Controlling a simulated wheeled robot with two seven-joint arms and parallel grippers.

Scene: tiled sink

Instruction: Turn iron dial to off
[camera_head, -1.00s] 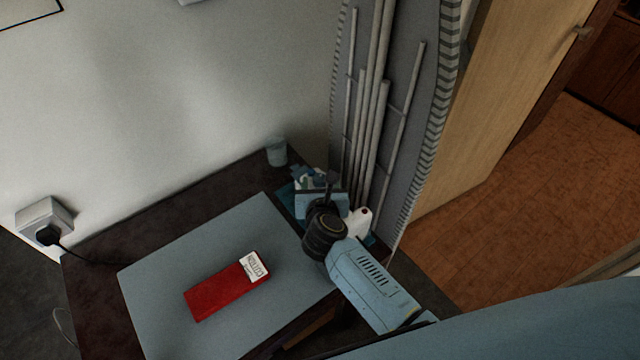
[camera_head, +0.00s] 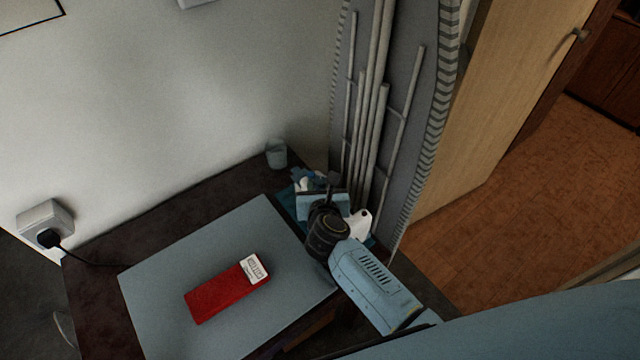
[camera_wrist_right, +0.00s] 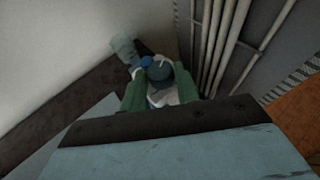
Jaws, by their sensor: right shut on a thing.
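The white and blue iron (camera_head: 359,224) stands at the table's back right corner, partly hidden behind my right arm. My right gripper (camera_head: 317,184) is at the iron's upper part. In the right wrist view its green fingers (camera_wrist_right: 160,90) are closed on both sides of a round dark teal dial (camera_wrist_right: 160,70), with white iron body around it. The dial's marking is too small to read. My left gripper is not in view.
A red box with a white label (camera_head: 228,290) lies on the grey board (camera_head: 160,280) on the dark table. A glass (camera_head: 276,153) stands behind. An ironing board (camera_head: 400,110) leans upright close to the right. A plugged socket (camera_head: 45,222) is at left.

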